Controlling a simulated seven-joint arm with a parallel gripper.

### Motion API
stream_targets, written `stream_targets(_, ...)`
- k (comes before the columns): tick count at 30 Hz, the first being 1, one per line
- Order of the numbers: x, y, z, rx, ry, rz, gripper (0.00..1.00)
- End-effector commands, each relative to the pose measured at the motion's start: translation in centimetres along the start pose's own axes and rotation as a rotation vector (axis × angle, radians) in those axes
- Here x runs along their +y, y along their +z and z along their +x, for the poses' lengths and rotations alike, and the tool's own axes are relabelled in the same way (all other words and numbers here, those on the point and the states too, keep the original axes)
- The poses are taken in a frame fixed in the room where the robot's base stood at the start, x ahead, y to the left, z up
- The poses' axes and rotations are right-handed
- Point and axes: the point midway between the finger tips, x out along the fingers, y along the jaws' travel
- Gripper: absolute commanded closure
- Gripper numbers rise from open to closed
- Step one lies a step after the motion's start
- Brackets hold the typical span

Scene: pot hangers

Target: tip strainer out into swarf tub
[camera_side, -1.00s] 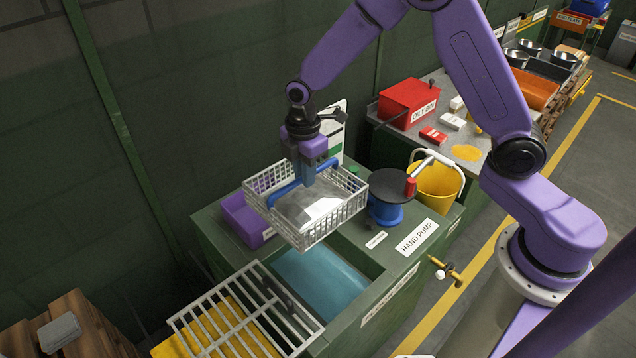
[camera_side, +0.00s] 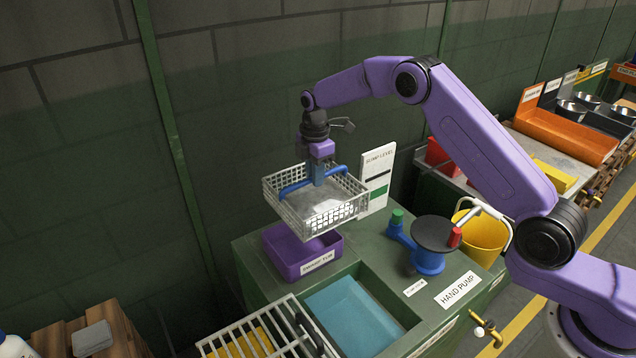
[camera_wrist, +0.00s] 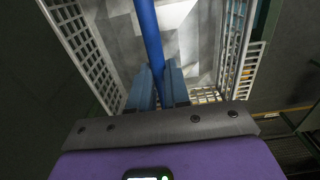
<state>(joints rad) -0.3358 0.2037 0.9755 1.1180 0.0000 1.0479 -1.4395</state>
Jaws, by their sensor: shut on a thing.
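The strainer is a white mesh basket (camera_side: 335,212) with a blue handle bar across it. My gripper (camera_side: 318,180) is shut on that blue bar. The basket hangs close to level, with greyish-white material or a pale surface inside; I cannot tell which. The swarf tub is a purple open box (camera_side: 292,262) with a white label, standing on the green cabinet top. The basket is above the tub and a little to its right in the side view, apart from it. In the wrist view the blue bar (camera_wrist: 147,35) runs between my fingers, with mesh walls on both sides.
A green cabinet (camera_side: 420,325) holds an open tank with blue liquid (camera_side: 352,312). A white rack (camera_side: 265,340) lies at its front left. A blue hand pump (camera_side: 430,262), a sump level board (camera_side: 377,180) and a yellow bucket (camera_side: 484,237) stand to the right.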

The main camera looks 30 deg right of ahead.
Motion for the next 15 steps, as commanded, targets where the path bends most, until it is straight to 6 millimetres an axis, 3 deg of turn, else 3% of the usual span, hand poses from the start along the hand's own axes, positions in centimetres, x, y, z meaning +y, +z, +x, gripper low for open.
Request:
stream_targets(4,1.0,1.0,0.0,0.0,0.003,0.002,1.0)
stream_targets(9,0.9,1.0,3.9,0.0,-0.003,-0.001,1.0)
stream_targets(15,1.0,0.9,5.0,0.0,0.017,0.0,1.0)
